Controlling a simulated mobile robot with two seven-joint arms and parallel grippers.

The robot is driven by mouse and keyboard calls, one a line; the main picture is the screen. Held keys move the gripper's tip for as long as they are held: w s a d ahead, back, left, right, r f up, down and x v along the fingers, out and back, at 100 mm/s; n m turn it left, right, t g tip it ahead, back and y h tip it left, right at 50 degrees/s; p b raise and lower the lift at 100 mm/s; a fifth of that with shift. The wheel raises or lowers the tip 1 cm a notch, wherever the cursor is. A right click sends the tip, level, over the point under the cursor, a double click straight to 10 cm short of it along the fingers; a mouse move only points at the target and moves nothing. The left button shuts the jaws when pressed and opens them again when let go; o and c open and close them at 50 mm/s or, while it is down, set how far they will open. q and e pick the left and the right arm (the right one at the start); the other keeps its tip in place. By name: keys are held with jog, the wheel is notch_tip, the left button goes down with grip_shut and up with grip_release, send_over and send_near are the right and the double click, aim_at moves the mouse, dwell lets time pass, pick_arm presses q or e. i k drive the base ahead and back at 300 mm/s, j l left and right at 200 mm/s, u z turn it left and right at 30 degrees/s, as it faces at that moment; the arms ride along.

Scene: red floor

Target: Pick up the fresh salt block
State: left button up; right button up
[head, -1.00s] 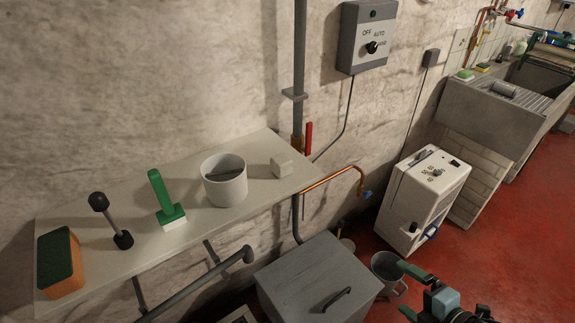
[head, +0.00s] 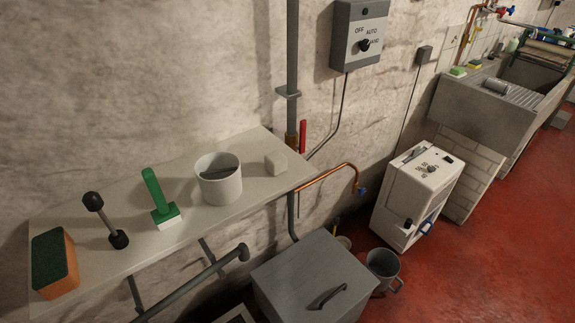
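A small off-white block (head: 276,162), which looks like the salt block, sits on the pale wall shelf (head: 110,268) near its right end. It stands to the right of a white tub (head: 219,180), apart from it, with nothing on top of it. Neither of my grippers is in view, so I cannot see whether they are open or shut or how far they are from the block.
The shelf also holds a green-handled brush (head: 161,200), a dark dumbbell-shaped tool (head: 105,222) and a sponge (head: 54,264). Below are a grey lidded box (head: 305,265), a bucket (head: 384,265), a white machine (head: 418,190) and a copper pipe (head: 330,175).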

aim_at(276, 163)
jog(key=k+z, duration=0.15)
jog(key=z, duration=0.25)
jog(key=k+l+z, duration=0.1)
jog(key=z, duration=0.35)
jog(key=k+l+z, duration=0.15)
jog(key=z, duration=0.25)
